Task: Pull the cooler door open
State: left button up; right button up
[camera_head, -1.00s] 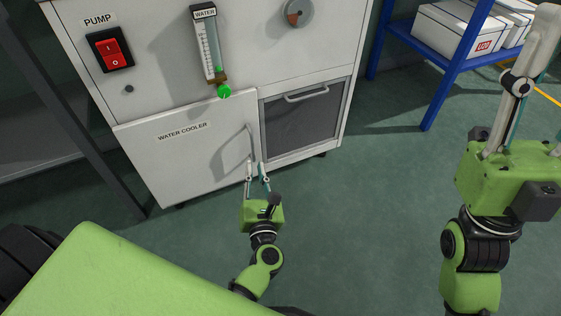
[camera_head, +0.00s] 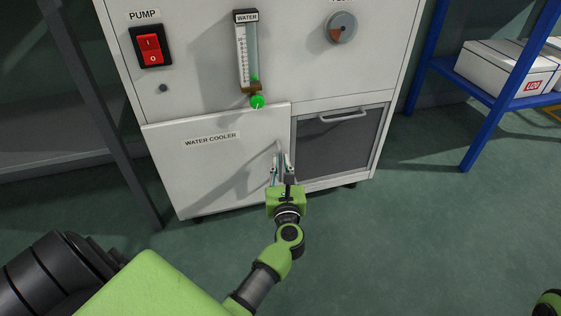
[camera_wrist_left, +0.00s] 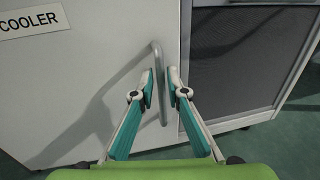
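The cooler door (camera_head: 205,165) is a pale grey panel labelled WATER COOLER, low on the cabinet's left side. It looks shut, or nearly so. Its upright bar handle (camera_wrist_left: 162,112) is near the door's right edge. My left gripper (camera_head: 281,168) is at the handle. In the left wrist view, its two teal-and-white fingers (camera_wrist_left: 161,88) stand one on each side of the bar, with narrow gaps, so it is partly open and not clamped on it. My right gripper is not in view; only a green bit of that arm shows at the bottom right.
To the right of the door is a dark mesh panel (camera_head: 340,142) with its own handle. Above are a red pump switch (camera_head: 150,46), a water flow gauge (camera_head: 246,60) and a green knob (camera_head: 257,102). A blue shelf (camera_head: 480,125) stands at right. The floor in front is clear.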

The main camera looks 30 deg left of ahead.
pick_arm(q)
jog(key=shift+x, duration=1.2)
grip_shut()
